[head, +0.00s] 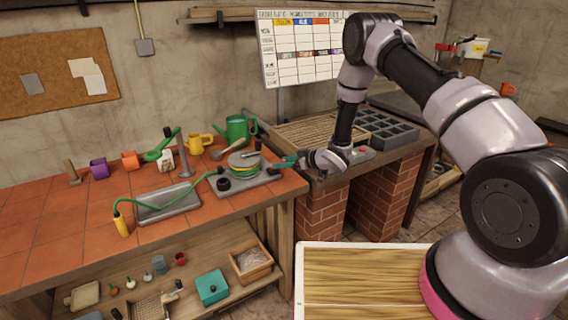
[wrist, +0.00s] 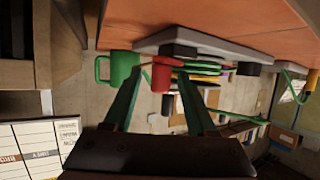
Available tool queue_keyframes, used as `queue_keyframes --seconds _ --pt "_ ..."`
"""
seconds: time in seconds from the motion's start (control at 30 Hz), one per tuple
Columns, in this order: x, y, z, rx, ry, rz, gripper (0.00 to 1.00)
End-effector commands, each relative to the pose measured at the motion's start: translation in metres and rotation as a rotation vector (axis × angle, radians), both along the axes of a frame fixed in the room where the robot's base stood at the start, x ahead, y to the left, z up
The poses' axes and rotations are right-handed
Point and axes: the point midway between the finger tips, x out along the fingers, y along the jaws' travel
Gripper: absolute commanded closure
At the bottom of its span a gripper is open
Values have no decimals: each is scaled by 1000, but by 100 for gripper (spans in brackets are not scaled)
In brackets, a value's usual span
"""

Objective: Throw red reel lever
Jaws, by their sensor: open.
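The hose reel (head: 243,162), with green and yellow hose wound on it, sits on a grey base plate (head: 222,187) at the right end of the tiled counter. In the wrist view the reel (wrist: 205,67) appears beyond my fingers, its base plate above it. The red lever (wrist: 161,74) shows between my teal fingertips, nearer the left one; I cannot tell whether they touch. My gripper (head: 281,163) is beside the reel's right side in the head view. It is open in the wrist view (wrist: 160,82). The lever is too small to make out clearly in the head view.
A green watering can (head: 238,128) stands behind the reel; it also shows in the wrist view (wrist: 122,68). A green hose runs left to a yellow nozzle (head: 121,224), past a sink tray (head: 168,202). A slatted tray (head: 318,134) and a grey cell tray (head: 382,130) lie right.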

Motion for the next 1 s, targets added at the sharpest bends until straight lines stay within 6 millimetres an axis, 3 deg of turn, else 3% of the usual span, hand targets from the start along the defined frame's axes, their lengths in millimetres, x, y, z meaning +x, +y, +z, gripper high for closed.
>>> queue_keyframes --seconds 0.2,0.23,0.37,0.63,1.0 --pt "0 0 0 0 0 0 43" --pt "0 0 0 0 0 0 51" --pt "0 0 0 0 0 0 100" --pt "3 1 0 3 -1 29 100" --pt "10 2 1 3 -2 235 100"
